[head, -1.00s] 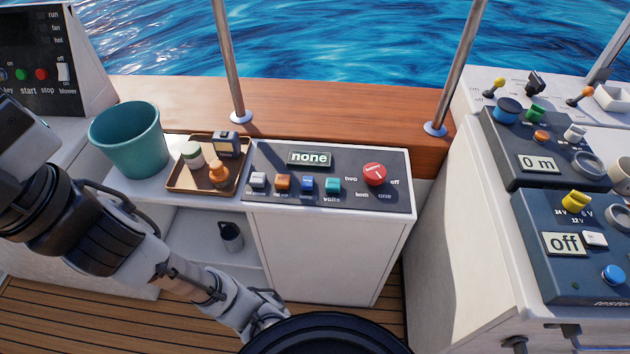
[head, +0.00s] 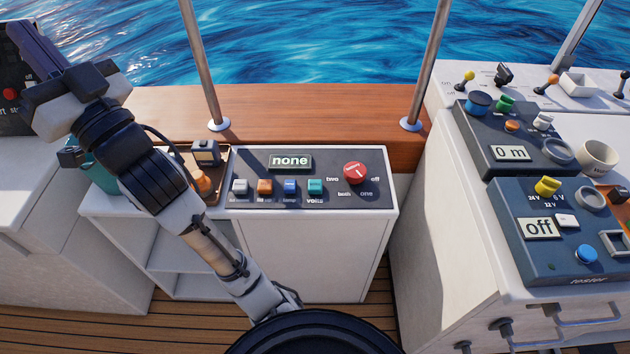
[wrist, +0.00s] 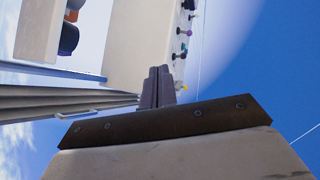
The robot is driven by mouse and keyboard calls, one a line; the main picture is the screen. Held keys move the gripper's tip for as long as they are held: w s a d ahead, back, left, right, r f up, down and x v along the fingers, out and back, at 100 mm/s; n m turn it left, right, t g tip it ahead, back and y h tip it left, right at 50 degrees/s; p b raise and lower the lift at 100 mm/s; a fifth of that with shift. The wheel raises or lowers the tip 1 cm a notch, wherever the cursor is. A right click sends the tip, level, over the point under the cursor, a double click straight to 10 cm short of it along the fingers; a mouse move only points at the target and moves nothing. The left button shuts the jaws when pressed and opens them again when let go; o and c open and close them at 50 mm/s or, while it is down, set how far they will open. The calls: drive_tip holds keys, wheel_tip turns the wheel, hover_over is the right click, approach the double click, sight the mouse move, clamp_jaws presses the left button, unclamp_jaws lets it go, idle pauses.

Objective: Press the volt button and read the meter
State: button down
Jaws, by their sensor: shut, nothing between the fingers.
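In the head view a dark panel (head: 336,199) on the white cabinet carries a row of buttons. The teal button (head: 315,187) stands above the label "volts". To its left are a white, an orange and a blue button. The meter display (head: 290,161) above the row reads "none". A red round battery knob (head: 355,173) sits at the panel's right. My gripper (head: 30,42) is raised at the upper left, away from the panel. In the wrist view my gripper's fingers (wrist: 157,87) are together with nothing between them.
A brown tray (head: 215,195) with small items and a teal bucket (head: 101,175) are partly behind my arm. A tester box (head: 566,262) reading "off" and a box reading "0 m" (head: 520,130) stand on the right console. The space above the button panel is clear.

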drive_tip(key=w+d+f+m+h+p, duration=0.1)
drive_tip(key=w+d+f+m+h, duration=0.55)
drive_tip(key=w+f, duration=0.3)
drive_tip(key=w+d+f+m+h+p, duration=0.1)
drive_tip(key=w+d+f+m+h, duration=0.6)
drive_tip(key=w, duration=0.4)
drive_tip(key=m+g+h+p, duration=0.25)
drive_tip(key=m+g, duration=0.55)
drive_tip(key=m, duration=0.5)
hover_over(318, 187)
drive_tip(key=b, duration=0.1)
wheel_tip(318, 187, down, 19)
drive_tip(key=shift+d, duration=0.1)
drive_tip(key=shift+f+n, duration=0.15)
drive_tip(key=shift+n, duration=0.1)
wheel_tip(318, 187, down, 6)
drive_tip(key=b, duration=1)
drive_tip(key=shift+f, duration=1.2)
drive_tip(key=shift+f+p, duration=0.15)
drive_tip(key=shift+p, duration=0.35)
